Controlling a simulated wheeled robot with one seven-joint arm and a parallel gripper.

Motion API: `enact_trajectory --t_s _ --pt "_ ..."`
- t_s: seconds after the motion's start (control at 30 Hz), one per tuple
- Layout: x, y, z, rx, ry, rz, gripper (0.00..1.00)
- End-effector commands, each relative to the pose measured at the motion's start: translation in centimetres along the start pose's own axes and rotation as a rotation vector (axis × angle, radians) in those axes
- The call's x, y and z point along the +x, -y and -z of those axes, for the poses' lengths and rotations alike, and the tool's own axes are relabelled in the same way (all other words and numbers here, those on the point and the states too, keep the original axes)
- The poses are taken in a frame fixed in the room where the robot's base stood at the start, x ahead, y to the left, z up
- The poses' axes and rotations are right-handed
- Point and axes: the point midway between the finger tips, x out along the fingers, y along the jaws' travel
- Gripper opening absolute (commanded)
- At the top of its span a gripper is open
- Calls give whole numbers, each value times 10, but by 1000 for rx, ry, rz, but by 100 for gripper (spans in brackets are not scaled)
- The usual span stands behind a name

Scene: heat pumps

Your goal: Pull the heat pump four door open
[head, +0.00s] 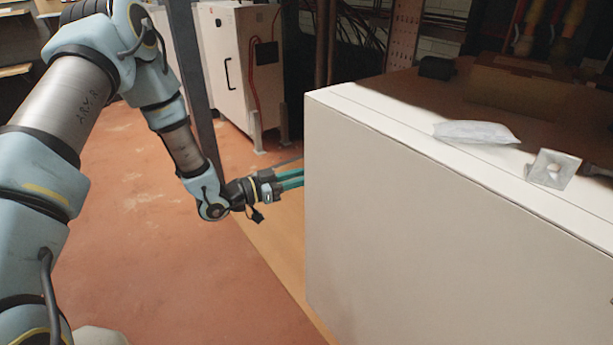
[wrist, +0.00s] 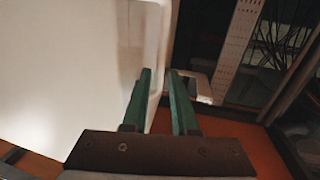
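A big white cabinet stands at the right of the head view, and its broad flat front (head: 430,220) looks like the heat pump door. A thin seam runs along its top near the front edge. I see no number on it. My gripper (head: 298,180) is at the left edge of this front, its green fingers pointing right, with the tips partly hidden by the panel. In the wrist view the white panel (wrist: 70,70) fills the left side. My fingers (wrist: 159,75) are apart there, near the panel's edge; I cannot tell whether they touch it.
A white pouch (head: 477,132) and a metal bracket (head: 554,168) lie on the cabinet top. Another white cabinet (head: 238,75) with a black handle stands at the back. A dark post (head: 195,85) rises behind my arm. The reddish floor (head: 170,270) at left is clear.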

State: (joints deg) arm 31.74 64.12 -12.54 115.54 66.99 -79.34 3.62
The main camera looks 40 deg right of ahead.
Motion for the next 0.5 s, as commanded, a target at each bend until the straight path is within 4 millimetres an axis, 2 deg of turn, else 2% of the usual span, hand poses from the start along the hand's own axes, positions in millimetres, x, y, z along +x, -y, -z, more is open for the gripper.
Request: enact_trajectory --t_s 0.27,0.5 --pt "2 0 0 -1 1 0 27" --pt "2 0 0 -1 1 0 2"
